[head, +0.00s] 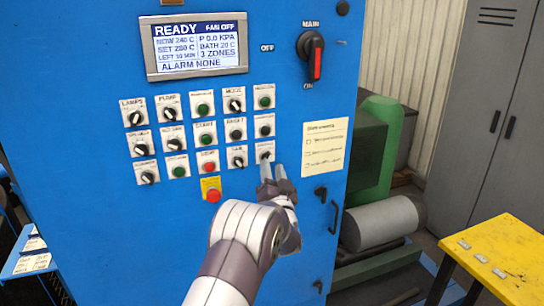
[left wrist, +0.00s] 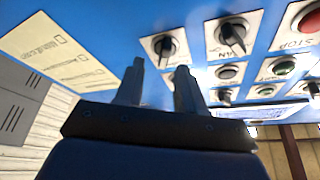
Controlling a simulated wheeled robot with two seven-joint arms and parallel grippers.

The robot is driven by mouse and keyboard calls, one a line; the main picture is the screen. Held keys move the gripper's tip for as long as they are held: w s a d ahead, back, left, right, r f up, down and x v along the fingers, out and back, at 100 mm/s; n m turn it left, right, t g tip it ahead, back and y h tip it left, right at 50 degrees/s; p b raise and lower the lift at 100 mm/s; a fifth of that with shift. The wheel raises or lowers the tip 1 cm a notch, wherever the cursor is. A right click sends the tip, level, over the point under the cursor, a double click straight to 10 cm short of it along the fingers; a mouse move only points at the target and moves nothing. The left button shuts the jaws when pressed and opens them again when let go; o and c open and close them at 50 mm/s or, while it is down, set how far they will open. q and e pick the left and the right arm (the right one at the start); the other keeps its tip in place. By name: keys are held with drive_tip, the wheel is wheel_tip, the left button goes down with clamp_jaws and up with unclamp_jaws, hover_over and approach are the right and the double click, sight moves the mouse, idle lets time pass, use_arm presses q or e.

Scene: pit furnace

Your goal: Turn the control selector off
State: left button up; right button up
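The blue control panel (head: 90,215) carries rows of selectors and buttons. A black selector (head: 265,155) sits at the right end of the bottom row; its label is too small to read, so I cannot tell whether it is the control selector. It also shows in the left wrist view (left wrist: 165,46), beside the FAN selector (left wrist: 232,37). My left gripper (head: 273,170) is just below this end selector, fingers apart and empty. In the left wrist view, its fingertips (left wrist: 160,68) point toward that knob, with no clear contact. My right gripper is out of view.
A red emergency button (head: 213,195) is left of my left gripper. A paper note (head: 325,146), a door handle (head: 334,217) and the MAIN switch (head: 312,55) are to the right. The display (head: 197,45) reads READY, FAN OFF. A yellow table (head: 500,250) stands at far right.

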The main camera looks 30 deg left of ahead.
use_arm(q)
drive_tip(key=x, duration=0.2)
drive_tip(key=shift+w+a+r+p, duration=0.1)
drive_tip(key=shift+w+a+p, duration=0.1)
drive_tip(key=shift+a+p, duration=0.15)
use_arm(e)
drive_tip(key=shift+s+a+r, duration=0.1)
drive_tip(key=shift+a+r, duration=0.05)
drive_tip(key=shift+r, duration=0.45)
use_arm(q)
drive_tip(key=shift+a, duration=0.1)
clamp_jaws()
drive_tip(key=shift+w+n+g+y+b, duration=0.1)
drive_tip(key=shift+n+g+y+b, duration=0.95)
drive_tip(key=shift+n+b, duration=1.55)
drive_tip(key=shift+s+n+g+y+b, duration=0.1)
drive_tip(key=shift+n+g+y+b, duration=0.9)
drive_tip(key=shift+n+b, duration=1.65)
drive_tip(key=shift+w+n+g+y+b, duration=0.1)
drive_tip(key=shift+n+g+y+b, duration=1.05)
drive_tip(key=shift+n, duration=2.2)
use_arm(e)
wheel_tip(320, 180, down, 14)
drive_tip(key=b, duration=0.1)
use_arm(q)
drive_tip(key=shift+n+h, duration=0.3)
drive_tip(key=shift+h, duration=0.1)
